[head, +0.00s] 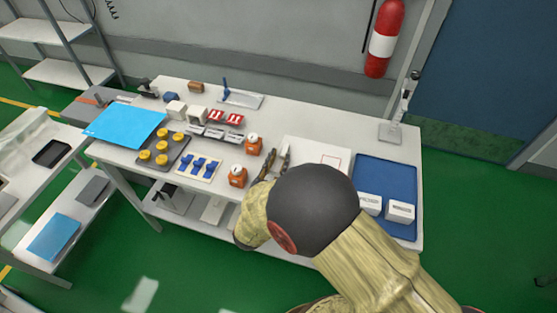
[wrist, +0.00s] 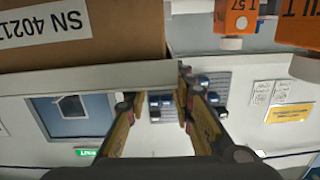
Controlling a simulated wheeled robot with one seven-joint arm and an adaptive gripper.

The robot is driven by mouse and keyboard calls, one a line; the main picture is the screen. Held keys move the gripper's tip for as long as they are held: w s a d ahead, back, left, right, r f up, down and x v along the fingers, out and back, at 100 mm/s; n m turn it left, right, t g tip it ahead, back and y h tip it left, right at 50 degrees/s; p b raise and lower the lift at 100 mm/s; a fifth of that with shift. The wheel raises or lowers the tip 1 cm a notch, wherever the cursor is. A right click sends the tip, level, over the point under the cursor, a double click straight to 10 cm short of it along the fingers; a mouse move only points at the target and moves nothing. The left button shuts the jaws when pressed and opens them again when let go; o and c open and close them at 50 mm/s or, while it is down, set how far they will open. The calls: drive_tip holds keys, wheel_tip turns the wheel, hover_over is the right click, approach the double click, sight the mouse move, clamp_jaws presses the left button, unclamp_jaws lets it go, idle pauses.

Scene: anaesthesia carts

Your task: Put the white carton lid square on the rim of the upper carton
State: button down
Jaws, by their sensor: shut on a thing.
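The white carton lid (head: 308,147) shows in the head view as a flat white panel, with my gripper (head: 279,163) at its left edge. In the wrist view the lid (wrist: 70,80) is a pale band along the edge of a brown carton (wrist: 85,30) with a white SN label. My gripper's fingertips (wrist: 184,85) meet at the lid's right end, shut on it. The lid lies close along the carton edge; I cannot tell whether it is seated all round. My arm hides the carton in the head view, and the lid's far side is out of the wrist view.
Two orange jars (head: 254,145) (head: 238,176) stand just left of my gripper. A blue tray (head: 385,170) with white boxes (head: 400,212) is at the right. Racks, a blue sheet (head: 125,123) and small parts crowd the table's left side.

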drive_tip(key=shift+f, duration=0.1)
drive_tip(key=c, duration=1.5)
unclamp_jaws()
drive_tip(key=shift+o, duration=0.2)
drive_tip(key=v, duration=1.2)
drive_tip(key=shift+f, duration=0.1)
